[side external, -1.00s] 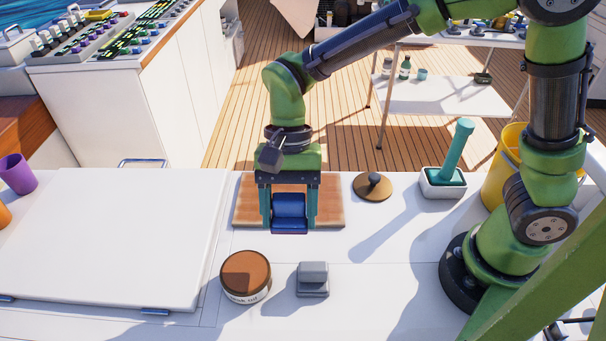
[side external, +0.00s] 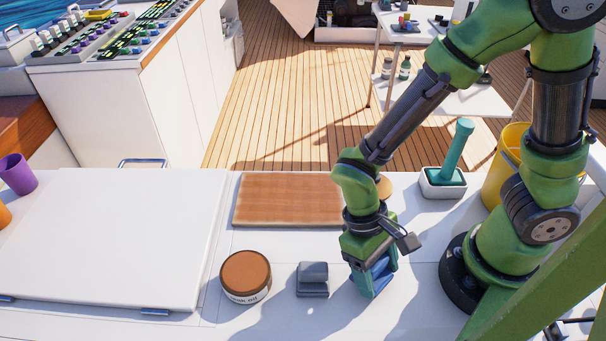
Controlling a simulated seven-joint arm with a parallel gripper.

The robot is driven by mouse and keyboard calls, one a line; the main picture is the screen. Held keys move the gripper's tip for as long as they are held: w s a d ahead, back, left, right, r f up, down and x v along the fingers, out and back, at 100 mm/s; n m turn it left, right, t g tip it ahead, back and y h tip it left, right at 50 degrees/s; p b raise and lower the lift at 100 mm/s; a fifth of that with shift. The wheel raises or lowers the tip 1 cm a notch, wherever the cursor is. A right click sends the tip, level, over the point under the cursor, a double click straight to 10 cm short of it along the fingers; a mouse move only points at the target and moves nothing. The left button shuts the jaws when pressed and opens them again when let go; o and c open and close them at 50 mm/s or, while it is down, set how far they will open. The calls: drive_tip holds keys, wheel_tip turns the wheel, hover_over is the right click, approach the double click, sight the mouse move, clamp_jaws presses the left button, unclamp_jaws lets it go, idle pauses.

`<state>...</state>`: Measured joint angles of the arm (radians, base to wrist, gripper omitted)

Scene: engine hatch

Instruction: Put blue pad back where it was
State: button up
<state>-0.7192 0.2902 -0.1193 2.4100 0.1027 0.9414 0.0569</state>
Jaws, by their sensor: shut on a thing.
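My gripper (side external: 374,284) is shut on the blue pad (side external: 380,279), which shows between its fingers, partly hidden by them. It holds the pad over the white surface, right of the grey pad (side external: 312,279) and in front of the wooden board. I cannot tell whether the pad touches the surface. The grey pad sits upright on the white surface between the round brown-topped tin and my gripper.
A bare wooden board (side external: 288,200) lies behind. A brown-topped tin (side external: 246,275) stands left of the grey pad. A teal-handled tool sits in a white tray (side external: 443,184), beside a yellow bucket (side external: 508,160). A white hatch panel (side external: 110,240) fills the left.

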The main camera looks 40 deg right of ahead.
drive_tip(key=shift+f, duration=0.7)
drive_tip(key=shift+f, duration=0.15)
drive_tip(key=o, duration=0.9)
drive_tip(key=shift+o, duration=0.2)
drive_tip(key=v, duration=1.2)
drive_tip(key=w+d+r+m+t+y, duration=0.2)
drive_tip(key=w+d+r+m+t, duration=0.2)
drive_tip(key=d+r+t, duration=0.7)
drive_tip(key=shift+d+r+t, duration=0.4)
drive_tip(key=shift+d+r, duration=0.3)
drive_tip(key=shift+r, duration=0.3)
